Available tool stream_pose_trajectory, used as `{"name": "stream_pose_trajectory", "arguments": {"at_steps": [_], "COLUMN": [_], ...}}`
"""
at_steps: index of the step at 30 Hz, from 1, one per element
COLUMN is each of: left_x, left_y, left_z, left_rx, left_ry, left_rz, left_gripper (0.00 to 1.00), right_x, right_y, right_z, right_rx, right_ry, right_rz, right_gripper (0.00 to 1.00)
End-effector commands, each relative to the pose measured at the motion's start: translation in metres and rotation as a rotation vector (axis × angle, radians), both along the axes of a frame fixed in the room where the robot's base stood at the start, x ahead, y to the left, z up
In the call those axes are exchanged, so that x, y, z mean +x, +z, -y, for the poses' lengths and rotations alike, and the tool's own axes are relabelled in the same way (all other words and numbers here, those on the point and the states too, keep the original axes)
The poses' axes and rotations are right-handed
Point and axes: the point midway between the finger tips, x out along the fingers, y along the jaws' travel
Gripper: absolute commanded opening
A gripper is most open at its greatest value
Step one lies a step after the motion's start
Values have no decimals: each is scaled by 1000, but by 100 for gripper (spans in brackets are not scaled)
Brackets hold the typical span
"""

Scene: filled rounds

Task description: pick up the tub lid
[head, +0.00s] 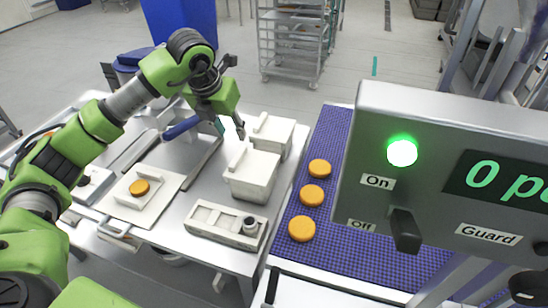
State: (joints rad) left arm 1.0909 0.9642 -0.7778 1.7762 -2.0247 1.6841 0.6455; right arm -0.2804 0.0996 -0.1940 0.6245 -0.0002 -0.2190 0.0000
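Two white lidded tubs stand on the steel table near the belt: a nearer tub (250,185) and a farther one behind it. Each has a pale lid with a raised bar; the nearer lid (258,165) and the farther lid (275,129) both appear to sit on their tubs. My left gripper (238,128) points down just left of the farther tub, above the table. Its fingers are small and partly hidden by its own body, so its opening is unclear. I see nothing clearly held. My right gripper is not in view.
A grey control box (450,185) with a green lamp blocks the right side. Orange rounds (312,195) lie on the blue belt (335,140). A white tray (212,222) with a small cup, a white board (120,200) and a blue-handled tool (182,127) occupy the table.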

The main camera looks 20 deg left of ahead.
Motion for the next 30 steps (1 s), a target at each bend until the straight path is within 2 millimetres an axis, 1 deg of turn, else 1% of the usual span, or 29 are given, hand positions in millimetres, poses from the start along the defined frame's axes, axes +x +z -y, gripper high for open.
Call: {"name": "stream_pose_trajectory", "arguments": {"at_steps": [1,2,4,5,7,10,12,14,17,19,21,24,27,30], "left_x": [1,2,6,8,13,20,25,27,30,31,33,38,43,47], "left_y": [-3,-6,-17,-23,-36,-54,-64,-70,-77,-80,-87,-101,-116,-124], "left_z": [-4,-5,-5,-5,-5,-5,-5,-5,-5,-5,-5,-4,-4,-5], "left_rx": [7,8,7,8,6,7,5,6,5,5,5,5,3,4], "left_ry": [9,11,11,10,9,7,8,7,6,5,5,6,7,5], "left_rz": [-4,-5,-7,-7,-8,-6,-5,-4,-2,-3,-5,-7,-4,-2], "left_gripper": [33,33,33,33,33,33,33,33,33,33,33,33,33,33], "right_x": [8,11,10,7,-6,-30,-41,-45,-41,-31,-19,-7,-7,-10], "right_y": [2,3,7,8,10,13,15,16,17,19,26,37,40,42], "right_z": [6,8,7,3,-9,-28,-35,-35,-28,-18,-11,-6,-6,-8], "right_rx": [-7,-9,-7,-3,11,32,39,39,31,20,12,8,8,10], "right_ry": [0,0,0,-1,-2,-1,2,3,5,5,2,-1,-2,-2], "right_rz": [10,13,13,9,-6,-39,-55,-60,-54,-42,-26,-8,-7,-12], "right_gripper": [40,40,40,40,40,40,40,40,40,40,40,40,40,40]}}
